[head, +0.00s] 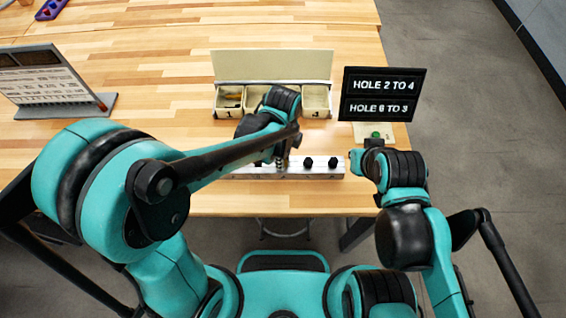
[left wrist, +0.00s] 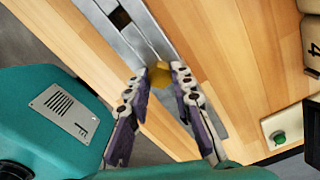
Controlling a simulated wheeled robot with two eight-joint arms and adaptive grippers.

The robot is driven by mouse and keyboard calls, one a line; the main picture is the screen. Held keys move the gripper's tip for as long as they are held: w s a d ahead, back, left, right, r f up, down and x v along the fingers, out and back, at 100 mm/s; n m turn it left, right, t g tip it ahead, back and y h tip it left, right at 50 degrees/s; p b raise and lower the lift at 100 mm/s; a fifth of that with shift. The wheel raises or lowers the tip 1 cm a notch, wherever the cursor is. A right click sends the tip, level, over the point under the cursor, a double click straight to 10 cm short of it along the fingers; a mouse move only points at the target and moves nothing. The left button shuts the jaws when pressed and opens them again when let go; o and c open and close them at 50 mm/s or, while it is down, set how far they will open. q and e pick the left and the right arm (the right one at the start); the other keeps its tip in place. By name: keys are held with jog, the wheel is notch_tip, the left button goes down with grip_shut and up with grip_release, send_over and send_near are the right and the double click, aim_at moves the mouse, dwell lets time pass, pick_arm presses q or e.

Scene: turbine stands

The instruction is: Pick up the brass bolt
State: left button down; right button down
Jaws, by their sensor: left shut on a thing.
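The brass bolt (left wrist: 160,75) shows as a yellow-gold piece between the fingertips of my left gripper (left wrist: 158,80) in the left wrist view. The gripper is shut on it, right at the silver metal block. I cannot tell whether the bolt is still seated in the block. In the head view my left gripper (head: 281,162) is over the silver block (head: 320,173), and my arm hides part of the block. My right gripper (head: 373,145) is at the right, near the green button; its fingers are not clear.
A black sign (head: 383,94) reads "HOLE 2 TO 4" and "HOLE 6 TO 3". A green button (left wrist: 280,137) sits on a pale pad. A grey board stands left.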

pick_arm(q)
jog(key=shift+r, duration=0.1)
notch_tip(320, 180, up, 4)
jog(key=shift+r+p, duration=0.2)
jog(key=shift+p, duration=0.65)
jog(key=s+d+r+p, duration=0.2)
jog(key=s+d+r, duration=0.4)
jog(key=s+d, duration=0.1)
jog(key=shift+s+d+r, duration=0.2)
jog(key=shift+s+d, duration=0.1)
jog(key=shift+s, duration=0.6)
